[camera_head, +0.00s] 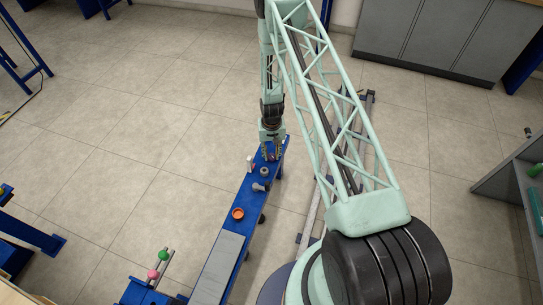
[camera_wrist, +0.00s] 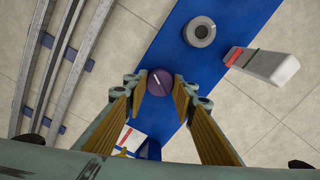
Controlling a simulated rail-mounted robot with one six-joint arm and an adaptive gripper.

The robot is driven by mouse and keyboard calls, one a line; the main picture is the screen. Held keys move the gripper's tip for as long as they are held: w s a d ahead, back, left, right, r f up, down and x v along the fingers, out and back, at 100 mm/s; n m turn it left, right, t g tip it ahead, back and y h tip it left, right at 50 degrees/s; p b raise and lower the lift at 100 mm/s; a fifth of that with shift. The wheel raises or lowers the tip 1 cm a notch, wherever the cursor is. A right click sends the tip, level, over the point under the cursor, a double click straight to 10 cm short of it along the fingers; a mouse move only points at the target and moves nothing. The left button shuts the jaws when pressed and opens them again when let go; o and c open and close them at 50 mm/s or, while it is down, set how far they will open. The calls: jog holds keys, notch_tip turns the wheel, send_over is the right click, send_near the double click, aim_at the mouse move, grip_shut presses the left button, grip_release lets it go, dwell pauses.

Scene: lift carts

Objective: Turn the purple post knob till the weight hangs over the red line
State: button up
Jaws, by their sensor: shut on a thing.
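The purple knob (camera_wrist: 159,82) shows in the wrist view as a round purple top with a short white mark, above the blue cart surface (camera_wrist: 170,55). My gripper (camera_wrist: 157,90) has its two yellow-padded fingers on either side of the knob and is shut on it. In the head view my gripper (camera_head: 270,152) is at the far end of the long blue cart (camera_head: 222,238). A pale block (camera_wrist: 270,66) with a red band and a green line stands to the right of the knob. A red line (camera_wrist: 125,134) on a white patch shows below the knob, partly covered by my finger. I cannot make out the hanging weight.
A grey ring-shaped piece (camera_wrist: 200,31) stands on the blue surface near the knob. An orange ring (camera_head: 237,213) lies farther along the cart. Metal rails (camera_wrist: 62,65) run at the left of the wrist view. Open tiled floor (camera_head: 150,130) lies left of the cart.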

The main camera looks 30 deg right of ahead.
aim_at(271, 156)
jog(key=shift+n, duration=0.4)
jog(key=o, duration=0.8)
jog(key=shift+o, duration=0.2)
jog(key=shift+r, duration=0.2)
notch_tip(271, 156, up, 12)
jog(key=shift+f, duration=0.2)
dwell(0.3)
dwell(0.6)
